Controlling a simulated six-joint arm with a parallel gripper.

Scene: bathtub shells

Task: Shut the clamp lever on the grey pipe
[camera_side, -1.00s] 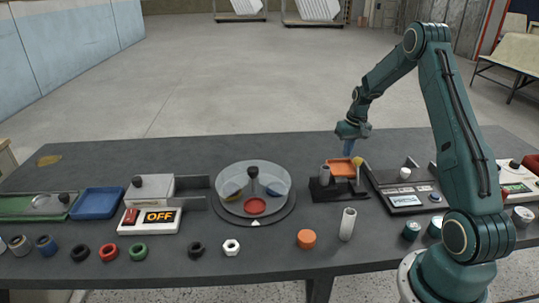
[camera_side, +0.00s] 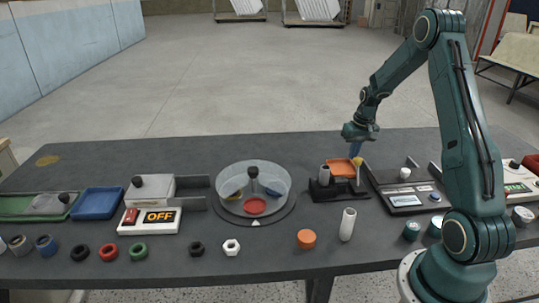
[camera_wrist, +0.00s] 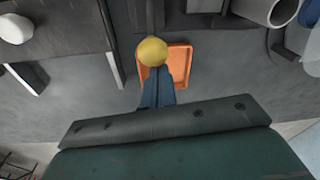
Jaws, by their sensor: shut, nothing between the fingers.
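The clamp has a black base (camera_side: 340,193) near the middle right of the table. The clamp lever is upright with a yellow knob (camera_side: 358,161), which is a yellow ball in the wrist view (camera_wrist: 152,51). My gripper (camera_side: 355,153) is shut and empty, its blue fingers pointing down close by the knob. In the wrist view the fingertips (camera_wrist: 155,74) are right beside the knob; I cannot tell whether they touch.
An orange tray (camera_side: 341,168) lies just behind the lever. A light tube (camera_side: 347,224) and an orange cap (camera_side: 306,239) stand in front. A device with a screen (camera_side: 405,199) is to the right, a round glass-walled turntable (camera_side: 285,211) to the left.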

